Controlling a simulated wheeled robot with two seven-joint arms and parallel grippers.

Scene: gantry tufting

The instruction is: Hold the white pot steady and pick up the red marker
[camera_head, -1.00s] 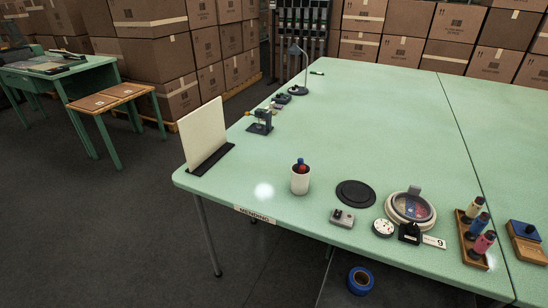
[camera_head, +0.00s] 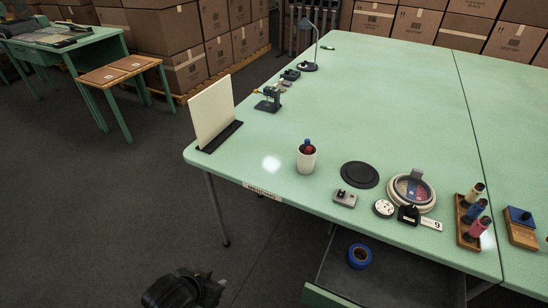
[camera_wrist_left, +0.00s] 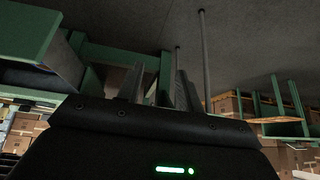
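The white pot (camera_head: 306,161) stands upright near the front-left edge of the green table. Inside it, a red marker (camera_head: 307,149) and a blue tip (camera_head: 307,141) stick up above the rim; their lower parts are hidden. My left gripper (camera_head: 212,290) is dark and low at the bottom of the head view, below table height and well apart from the pot. In the left wrist view its fingers (camera_wrist_left: 160,88) stand apart with a gap between them, and nothing is seen held. My right gripper is not in view.
A cream upright panel (camera_head: 212,110) stands left of the pot. A black disc (camera_head: 360,174), a grey box (camera_head: 344,198) and a round glass-topped dish (camera_head: 411,190) lie to its right. Below the front edge, a drawer with a green front (camera_head: 325,298) and blue tape (camera_head: 360,256) juts out.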

